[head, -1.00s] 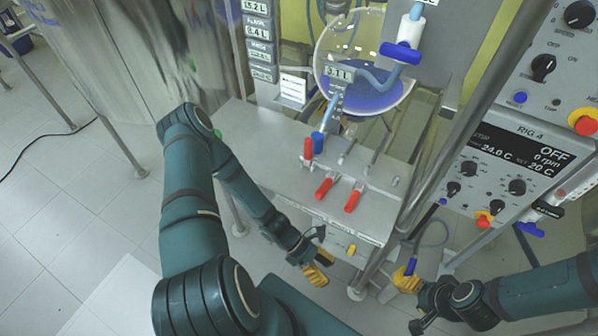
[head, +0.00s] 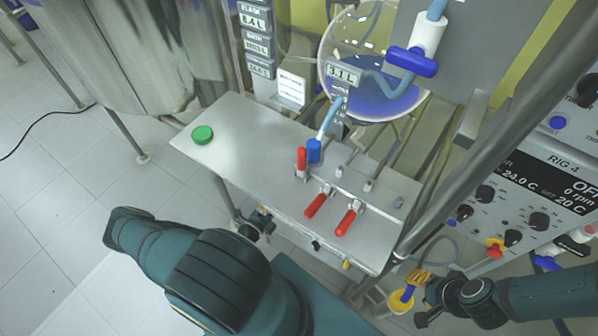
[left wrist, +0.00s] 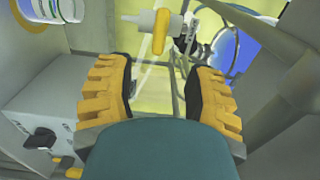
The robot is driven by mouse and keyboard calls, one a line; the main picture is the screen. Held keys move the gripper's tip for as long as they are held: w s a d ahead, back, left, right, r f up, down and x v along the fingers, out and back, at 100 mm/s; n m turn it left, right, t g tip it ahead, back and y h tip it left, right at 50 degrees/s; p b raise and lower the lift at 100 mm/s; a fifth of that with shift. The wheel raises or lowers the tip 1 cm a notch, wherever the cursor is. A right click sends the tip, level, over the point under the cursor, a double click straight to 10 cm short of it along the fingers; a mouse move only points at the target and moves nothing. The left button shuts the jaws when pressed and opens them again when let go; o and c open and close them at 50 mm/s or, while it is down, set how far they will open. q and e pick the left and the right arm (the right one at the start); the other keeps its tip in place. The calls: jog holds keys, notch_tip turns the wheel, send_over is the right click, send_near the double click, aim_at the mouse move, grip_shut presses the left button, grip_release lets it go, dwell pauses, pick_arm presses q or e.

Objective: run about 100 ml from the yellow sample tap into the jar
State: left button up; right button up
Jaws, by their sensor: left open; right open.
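In the left wrist view, the yellow sample tap (left wrist: 161,32) has a yellow handle on a white body, beyond my fingers. My left gripper (left wrist: 158,95) is open, with nothing between its yellow pads and the tap ahead. In the head view it is mostly hidden under the bench's front edge. My right gripper (head: 420,280) is open at the lower right, close to a small blue and yellow item (head: 402,297); I cannot tell whether they touch. I cannot clearly identify the jar. A green round lid (head: 202,134) lies on the bench's left end.
The steel bench (head: 240,150) carries red-handled valves (head: 316,204) and a blue fitting. A round glass vessel (head: 385,95) with blue liquid stands behind. The control panel (head: 550,180) and a steel post bound the right. A grey box with a knob (left wrist: 40,138) is beside my left gripper.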

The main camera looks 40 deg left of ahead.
pick_arm(q)
jog(key=w, duration=0.4)
jog(key=w+a+b, duration=0.1)
jog(key=w, duration=0.8)
jog(key=shift+a+b, duration=0.15)
jog(key=shift+b, duration=0.25)
jog(key=shift+o, duration=0.2)
jog(key=shift+r, duration=0.1)
grip_shut()
